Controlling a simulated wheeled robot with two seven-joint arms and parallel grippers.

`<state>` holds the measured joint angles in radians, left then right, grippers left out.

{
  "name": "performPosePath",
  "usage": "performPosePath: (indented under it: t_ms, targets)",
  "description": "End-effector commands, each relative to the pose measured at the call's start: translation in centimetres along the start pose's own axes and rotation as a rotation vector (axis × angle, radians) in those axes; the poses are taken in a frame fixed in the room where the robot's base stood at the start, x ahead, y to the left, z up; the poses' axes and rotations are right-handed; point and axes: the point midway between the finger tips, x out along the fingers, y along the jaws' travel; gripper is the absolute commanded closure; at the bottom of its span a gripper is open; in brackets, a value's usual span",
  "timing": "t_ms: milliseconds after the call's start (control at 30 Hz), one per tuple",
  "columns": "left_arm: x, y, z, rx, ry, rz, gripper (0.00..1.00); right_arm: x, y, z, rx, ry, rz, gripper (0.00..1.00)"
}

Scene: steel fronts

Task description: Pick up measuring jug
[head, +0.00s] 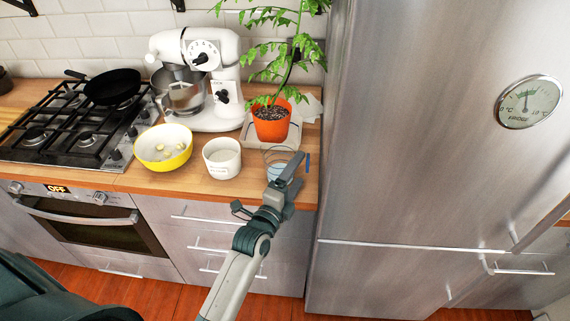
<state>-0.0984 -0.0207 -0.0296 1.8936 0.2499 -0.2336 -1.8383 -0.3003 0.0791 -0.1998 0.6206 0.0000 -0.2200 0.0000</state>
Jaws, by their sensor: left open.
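The measuring jug (273,155) is a clear, see-through vessel with a blue handle on its right side. It stands on the wooden counter near the front edge, in front of the potted plant and left of the fridge. My left gripper (292,169) is open and reaches up from below, overlapping the jug in the head view. It hides part of the jug's front and lower body. I cannot tell whether the fingers touch the jug or are around it. My right gripper is not in view.
A white pot (222,160) and a yellow bowl (164,148) stand left of the jug. Behind are an orange plant pot (271,124) and a white stand mixer (215,100). The steel fridge (420,150) rises close on the right. A gas hob (75,125) is at left.

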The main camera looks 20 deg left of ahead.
Motion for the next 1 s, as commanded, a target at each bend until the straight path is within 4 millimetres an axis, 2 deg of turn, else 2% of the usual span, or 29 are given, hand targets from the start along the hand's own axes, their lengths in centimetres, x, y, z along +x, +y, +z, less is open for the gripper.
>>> performPosePath:
  t_ms: [200,400,933,967,1000]
  targets:
    - [2.5,-0.5,0.0,-0.002,0.0,-0.001,0.24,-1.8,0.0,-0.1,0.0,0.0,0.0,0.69]
    - [4.3,-0.2,0.0,-0.001,0.0,0.0,0.24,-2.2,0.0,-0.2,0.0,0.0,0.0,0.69]
    - [4.5,-0.1,0.0,-0.001,0.0,0.0,0.24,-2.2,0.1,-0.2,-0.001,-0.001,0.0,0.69]
    - [4.5,-0.1,0.0,-0.001,0.0,0.0,0.29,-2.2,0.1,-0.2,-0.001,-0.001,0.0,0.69]
    - [4.5,-0.1,0.0,-0.001,0.0,0.0,0.39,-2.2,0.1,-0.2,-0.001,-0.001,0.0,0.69]
